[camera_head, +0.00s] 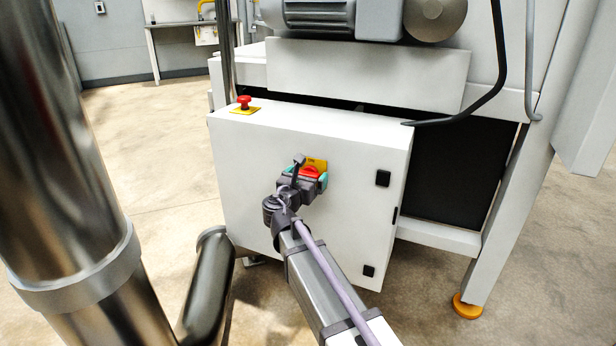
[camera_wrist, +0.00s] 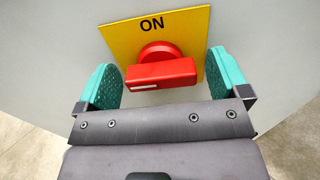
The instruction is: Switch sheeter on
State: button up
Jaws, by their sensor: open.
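The sheeter's control box (camera_head: 250,160) is a white cabinet at the middle of the head view. On its front is a red rotary switch (camera_wrist: 162,70) on a yellow plate (camera_wrist: 190,28) marked ON; the switch also shows in the head view (camera_head: 309,171). In the wrist view its handle lies about horizontal, with a white mark at its left end. My gripper (camera_wrist: 168,88) is open, with teal fingers. The fingers are at the left and right of the red handle, with a gap on each side. I cannot tell whether the fingertips reach the plate.
A red emergency button (camera_head: 244,102) on a yellow base stands on top of the box. Black hinges (camera_head: 383,178) are on the box's right side. A black cable (camera_head: 490,95) hangs at the upper right.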

jog(key=shift+w+d, duration=0.2)
jog(key=shift+w, duration=0.1)
jog(key=shift+c, duration=0.2)
jog(key=c, duration=0.9)
